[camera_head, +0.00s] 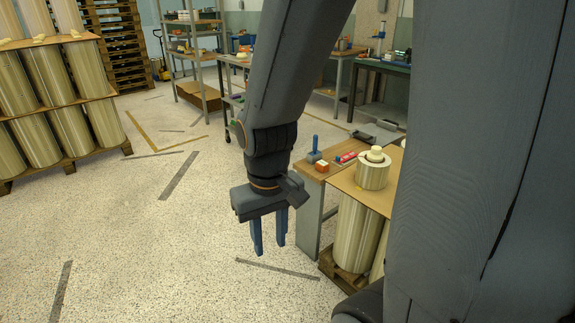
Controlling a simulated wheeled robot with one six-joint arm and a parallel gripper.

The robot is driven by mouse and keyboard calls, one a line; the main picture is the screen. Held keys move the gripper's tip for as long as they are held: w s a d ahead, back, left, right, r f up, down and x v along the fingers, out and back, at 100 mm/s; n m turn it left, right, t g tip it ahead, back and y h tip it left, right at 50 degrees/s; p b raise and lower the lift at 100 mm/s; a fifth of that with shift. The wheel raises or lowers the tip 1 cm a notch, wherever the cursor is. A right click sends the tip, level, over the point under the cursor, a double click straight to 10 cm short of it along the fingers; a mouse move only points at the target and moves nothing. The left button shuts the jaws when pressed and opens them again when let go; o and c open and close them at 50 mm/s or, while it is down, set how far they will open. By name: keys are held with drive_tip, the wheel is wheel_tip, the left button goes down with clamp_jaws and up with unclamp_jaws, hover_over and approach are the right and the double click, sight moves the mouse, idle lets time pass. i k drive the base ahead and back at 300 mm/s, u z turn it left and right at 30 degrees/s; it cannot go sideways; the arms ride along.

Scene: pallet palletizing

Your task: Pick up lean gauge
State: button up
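My gripper (269,246) hangs pointing down left of a small wooden-topped workbench (300,170). Its two blue fingers are apart with nothing between them. On the bench top are an upright blue-handled tool (315,147) on a greyish base, a small orange block (321,166) with a pale top, and a red tool (346,158) with a pale part. I cannot tell for sure which of these is the lean gauge. My gripper is apart from all of them.
Right of the bench, pale rolls (355,232) stand on a pallet under a cardboard sheet (345,182), with another roll (373,174) on top. Stacked rolls (70,130) stand at left. Shelving (203,60) and benches are behind. The speckled floor (150,250) at left is clear.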

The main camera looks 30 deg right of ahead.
sight(322, 167)
drive_tip(key=z, duration=0.1)
drive_tip(key=i, duration=1.1)
drive_tip(key=z, duration=0.95)
drive_tip(key=i, duration=0.6)
drive_tip(key=z, duration=0.1)
